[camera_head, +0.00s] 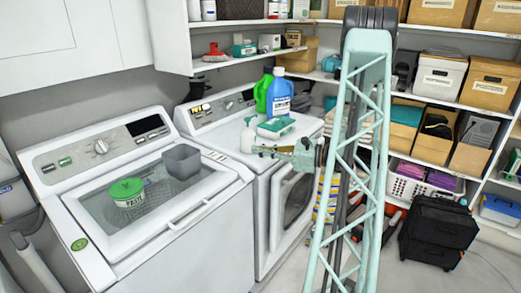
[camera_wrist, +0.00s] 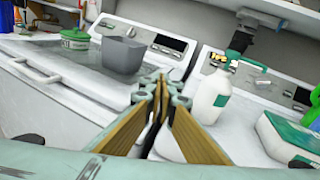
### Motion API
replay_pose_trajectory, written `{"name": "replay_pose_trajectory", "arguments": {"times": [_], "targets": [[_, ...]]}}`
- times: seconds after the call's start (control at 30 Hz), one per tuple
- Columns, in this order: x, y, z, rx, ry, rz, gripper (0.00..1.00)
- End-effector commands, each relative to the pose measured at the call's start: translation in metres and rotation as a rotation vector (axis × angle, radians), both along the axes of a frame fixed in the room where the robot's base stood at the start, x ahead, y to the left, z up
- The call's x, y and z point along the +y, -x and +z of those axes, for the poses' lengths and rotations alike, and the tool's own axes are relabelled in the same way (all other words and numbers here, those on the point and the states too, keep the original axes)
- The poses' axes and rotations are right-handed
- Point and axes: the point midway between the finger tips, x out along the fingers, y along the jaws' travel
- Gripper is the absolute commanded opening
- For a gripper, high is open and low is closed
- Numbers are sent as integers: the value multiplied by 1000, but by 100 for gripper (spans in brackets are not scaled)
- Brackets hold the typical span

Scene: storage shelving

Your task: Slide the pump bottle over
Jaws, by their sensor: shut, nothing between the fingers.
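The pump bottle (camera_head: 248,136) is white and stands upright on top of the right-hand washer, near the left side of that top. My gripper (camera_head: 262,149) is low over the washer top, just in front of the bottle in the head view. In the wrist view my gripper (camera_wrist: 160,84) is shut and empty. I cannot tell whether it touches the bottle.
A green-and-white box (camera_head: 276,127) lies right of the bottle. Behind it stand a blue jug (camera_head: 280,91) and a green jug (camera_head: 262,92). The left-hand washer (camera_head: 150,240) carries a grey bin (camera_head: 182,161) and a green-lidded tub (camera_head: 127,192). Loaded shelves line the back and right.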

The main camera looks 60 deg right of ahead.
Motion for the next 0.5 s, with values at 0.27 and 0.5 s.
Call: {"name": "replay_pose_trajectory", "arguments": {"times": [0.27, 0.5], "targets": [[-74, 48, -40, -39, -101, -173, 0], [-107, 75, -59, -60, -145, -256, 0]]}}
